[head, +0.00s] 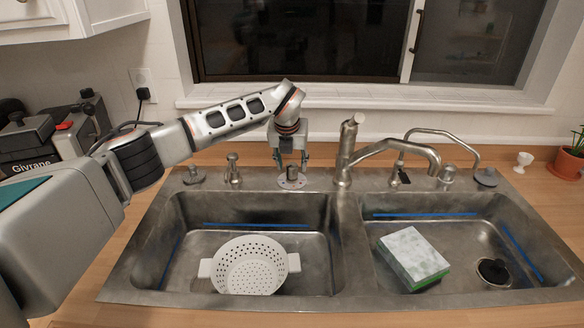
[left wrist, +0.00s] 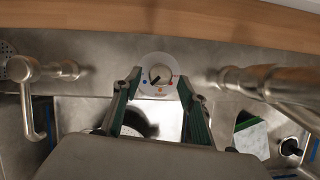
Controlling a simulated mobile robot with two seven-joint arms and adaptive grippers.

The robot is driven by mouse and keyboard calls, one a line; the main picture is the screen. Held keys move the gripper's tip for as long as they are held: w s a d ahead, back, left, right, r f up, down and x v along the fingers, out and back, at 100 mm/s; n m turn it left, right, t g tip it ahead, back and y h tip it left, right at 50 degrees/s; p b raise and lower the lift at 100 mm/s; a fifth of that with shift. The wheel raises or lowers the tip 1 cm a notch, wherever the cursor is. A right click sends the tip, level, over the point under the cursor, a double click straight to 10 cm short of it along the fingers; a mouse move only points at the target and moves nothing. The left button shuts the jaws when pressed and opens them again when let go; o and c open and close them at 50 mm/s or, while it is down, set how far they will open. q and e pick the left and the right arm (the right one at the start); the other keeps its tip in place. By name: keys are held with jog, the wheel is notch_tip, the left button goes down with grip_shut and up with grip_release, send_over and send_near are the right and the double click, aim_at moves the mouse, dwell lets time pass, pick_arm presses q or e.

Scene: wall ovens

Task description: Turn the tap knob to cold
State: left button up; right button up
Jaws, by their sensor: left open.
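The tap knob (head: 291,173) is a small metal knob on a pale round plate, on the back rim of the sink left of the main faucet (head: 346,150). In the left wrist view the knob (left wrist: 159,74) shows on its white disc, with small coloured marks and a reddish one at the right. I cannot read its setting surely. My left gripper (head: 290,160) comes down from above over the knob. In the left wrist view my left gripper (left wrist: 158,80) is open, one finger on each side of the disc, apparently without touching the knob. My right gripper is not in view.
A white colander (head: 250,265) sits in the left basin, a sponge (head: 412,255) in the right one. The faucet stands close right of my gripper. A soap dispenser (head: 233,170) stands to its left. The window sill (head: 370,97) is behind.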

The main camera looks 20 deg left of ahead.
aim_at(291, 166)
pick_arm(q)
jog(key=shift+x, duration=1.8)
jog(key=c, duration=1.1)
jog(key=shift+m+h, duration=0.6)
jog(key=shift+m, duration=1)
jog(key=o, duration=1.1)
jog(key=shift+r, duration=0.1)
